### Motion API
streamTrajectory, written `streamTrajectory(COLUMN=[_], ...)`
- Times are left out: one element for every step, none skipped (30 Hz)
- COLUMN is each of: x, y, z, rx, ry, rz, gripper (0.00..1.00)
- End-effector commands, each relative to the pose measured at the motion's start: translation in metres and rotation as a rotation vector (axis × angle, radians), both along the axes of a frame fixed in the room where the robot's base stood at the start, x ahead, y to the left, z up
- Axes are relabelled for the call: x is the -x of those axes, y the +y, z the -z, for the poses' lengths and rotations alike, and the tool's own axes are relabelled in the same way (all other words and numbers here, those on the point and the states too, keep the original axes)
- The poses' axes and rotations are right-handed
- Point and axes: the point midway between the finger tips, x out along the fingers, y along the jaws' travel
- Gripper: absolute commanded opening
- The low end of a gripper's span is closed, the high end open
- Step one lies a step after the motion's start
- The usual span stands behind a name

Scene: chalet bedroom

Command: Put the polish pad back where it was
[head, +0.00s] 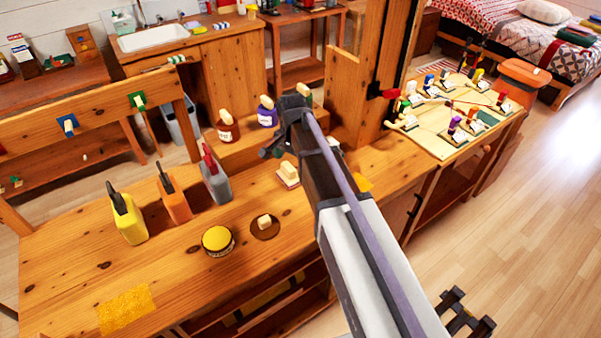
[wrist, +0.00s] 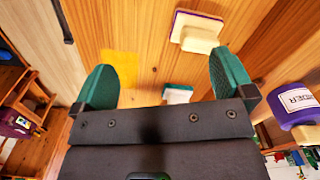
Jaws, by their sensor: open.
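My gripper (head: 274,146) is above the wooden bench, near its back edge in the head view. A cream-handled block pad with a pale base (head: 289,176) lies on the bench by the gripper; a similar block with a purple edge (wrist: 198,30) shows beyond the fingertips in the wrist view. A dark round pad with a cream block on top (head: 265,226) lies beside a yellow-topped tin (head: 217,240). I cannot tell which one is the polish pad.
Yellow, orange and grey bottles (head: 174,199) stand at the left of the bench. A red-brown jar (head: 227,128) and a purple jar (head: 267,114) stand behind. A yellow square (wrist: 119,68) lies on the wood. A board of small coloured items (head: 455,112) is at right.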

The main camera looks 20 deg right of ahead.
Motion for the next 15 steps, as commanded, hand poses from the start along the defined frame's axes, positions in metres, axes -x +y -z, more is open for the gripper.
streamTrajectory(x=[0.058, 0.084, 0.115, 0.136, 0.154, 0.172, 0.182, 0.189, 0.193, 0.194, 0.193, 0.191, 0.191, 0.190, 0.190], y=[0.000, 0.000, 0.000, 0.000, 0.000, 0.000, 0.000, 0.000, 0.000, 0.000, 0.000, 0.000, 0.000, 0.000, 0.000], z=[0.000, 0.000, 0.000, 0.000, 0.000, 0.000, 0.000, 0.000, 0.000, 0.000, 0.000, 0.000, 0.000, 0.000, 0.000], rx=[0.000, 0.000, 0.000, -0.001, -0.001, -0.001, -0.001, -0.001, -0.001, -0.001, -0.001, -0.001, -0.001, -0.001, -0.001], ry=[0.001, 0.001, 0.001, 0.001, 0.001, 0.001, 0.001, 0.001, 0.001, 0.001, 0.001, 0.001, 0.001, 0.001, 0.001], rz=[-0.157, -0.271, -0.419, -0.522, -0.614, -0.716, -0.776, -0.822, -0.862, -0.877, -0.885, -0.886, -0.885, -0.884, -0.884], gripper=[1.00, 1.00, 1.00, 1.00, 1.00, 1.00, 1.00, 1.00, 1.00, 1.00, 1.00, 1.00, 1.00, 1.00, 1.00])
